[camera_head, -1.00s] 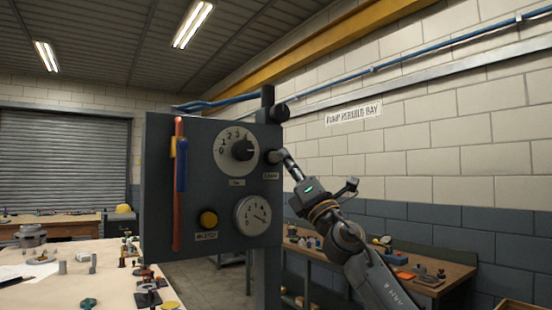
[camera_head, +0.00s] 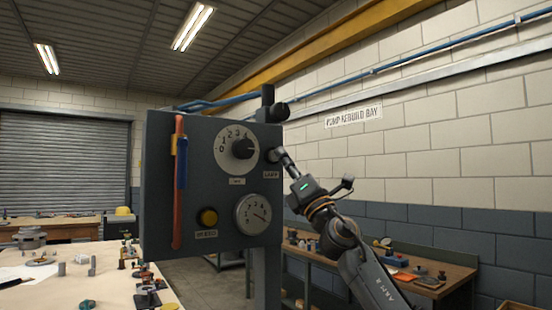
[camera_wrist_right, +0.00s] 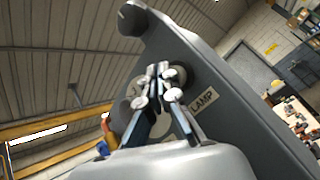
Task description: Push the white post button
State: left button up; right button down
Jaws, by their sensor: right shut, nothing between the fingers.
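A dark grey control panel (camera_head: 215,190) stands upright on a post, with a LAMP label (camera_head: 271,175) near its right edge. Above that label is a round fitting (camera_head: 271,156), which looks dark in the head view; no clearly white button shows there. My right gripper (camera_head: 281,154) is shut and empty, its tips at this fitting. My left gripper is not in view.
A cluttered bench (camera_head: 75,290) lies at the left. Another workbench (camera_head: 440,263) stands along the right wall.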

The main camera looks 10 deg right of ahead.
jog(key=shift+w+a+b, duration=0.1)
jog(key=shift+w+b, duration=0.2)
jog(key=shift+b, duration=0.15)
dwell(0.5)
jog(key=shift+s+d+p, duration=0.3)
jog(key=shift+s+p, duration=0.6)
jog(key=shift+p, duration=0.05)
jog(key=shift+f, duration=0.1)
jog(key=s+p, duration=0.1)
jog(key=s, duration=0.1)
jog(key=s+d+p, duration=0.1)
jog(key=p, duration=0.1)
jog(key=s+d+p, duration=0.1)
jog(key=s, duration=0.1)
jog(key=shift+s+p, duration=0.3)
